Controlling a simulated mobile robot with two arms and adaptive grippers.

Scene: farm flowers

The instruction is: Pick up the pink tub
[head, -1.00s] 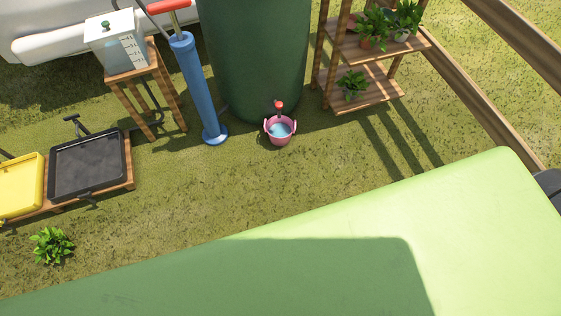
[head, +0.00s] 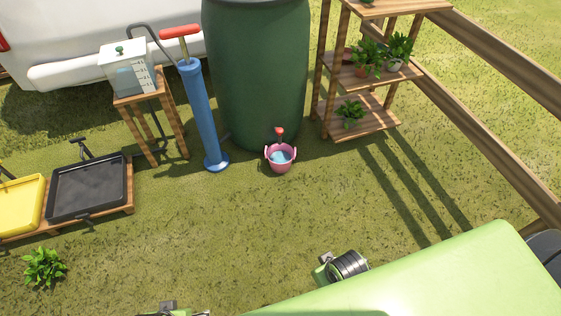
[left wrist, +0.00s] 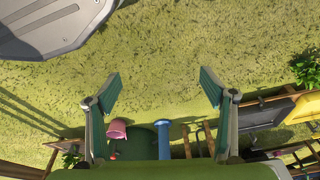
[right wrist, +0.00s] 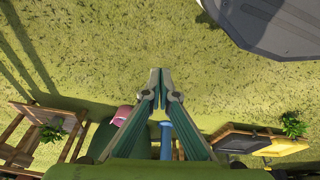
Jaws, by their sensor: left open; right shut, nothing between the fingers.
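The pink tub (head: 280,162) stands upright on the grass in the head view, with bluish water in it. It is at the foot of the green barrel (head: 256,75), just below the red tap (head: 279,131). The tub also shows small and far off in the left wrist view (left wrist: 117,129) and, partly hidden by a finger, in the right wrist view (right wrist: 121,115). My left gripper (left wrist: 161,88) is open and empty. My right gripper (right wrist: 158,76) is shut with nothing in it. Both are well away from the tub.
A blue pump (head: 203,115) stands left of the tub. A wooden shelf (head: 365,122) with potted plants is at the right. A small table (head: 153,103) and black tray (head: 88,188) are at the left. The grass in front of the tub is clear.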

